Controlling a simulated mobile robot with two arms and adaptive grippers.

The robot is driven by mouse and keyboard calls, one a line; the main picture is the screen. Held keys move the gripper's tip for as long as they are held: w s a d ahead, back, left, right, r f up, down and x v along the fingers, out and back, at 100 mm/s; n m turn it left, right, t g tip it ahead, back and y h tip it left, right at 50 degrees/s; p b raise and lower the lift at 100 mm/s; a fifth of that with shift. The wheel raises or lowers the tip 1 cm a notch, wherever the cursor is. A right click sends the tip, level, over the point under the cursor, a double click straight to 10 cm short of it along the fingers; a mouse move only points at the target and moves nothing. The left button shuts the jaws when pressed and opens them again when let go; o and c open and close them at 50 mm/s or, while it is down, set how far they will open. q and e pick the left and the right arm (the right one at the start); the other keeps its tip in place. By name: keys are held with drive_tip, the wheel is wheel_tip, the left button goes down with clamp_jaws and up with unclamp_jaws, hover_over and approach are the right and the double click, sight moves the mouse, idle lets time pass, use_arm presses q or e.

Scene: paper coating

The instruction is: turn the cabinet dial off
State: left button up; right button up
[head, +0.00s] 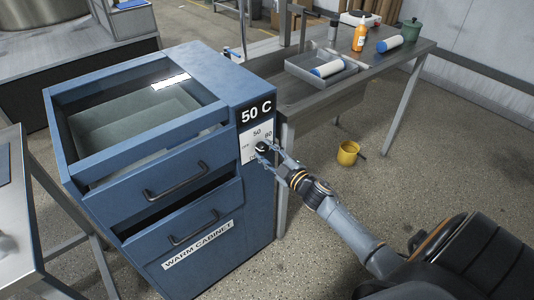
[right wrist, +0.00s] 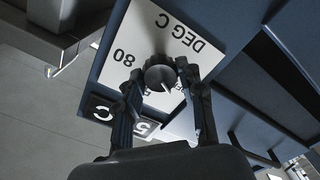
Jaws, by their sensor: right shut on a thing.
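The blue warm cabinet (head: 205,75) stands left of centre in the head view. Its white dial plate (head: 250,152) is on the front, under a "50 C" sign (head: 256,111). The black round dial (head: 262,147) sits on this plate. It also shows in the right wrist view (right wrist: 160,75), with a white mark pointing to the lower right of that picture, near partly hidden lettering. My right gripper (head: 268,148) is shut on the dial, with one finger on each side of it in the wrist view (right wrist: 160,80). My left gripper is in neither view.
The lower drawer (head: 185,238) stands out from the cabinet with a dark gap above it. A grey bench (head: 290,103) with a tray (head: 335,82) and bottles is to the right. Open floor lies in front.

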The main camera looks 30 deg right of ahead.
drive_tip(key=shift+n, duration=0.7)
drive_tip(key=o, duration=1.2)
drive_tip(key=shift+s, duration=0.15)
drive_tip(key=s, duration=0.7)
drive_tip(key=s+d, duration=0.1)
drive_tip(key=s, duration=0.3)
drive_tip(key=shift+s, duration=0.35)
drive_tip(key=shift+f, duration=0.1)
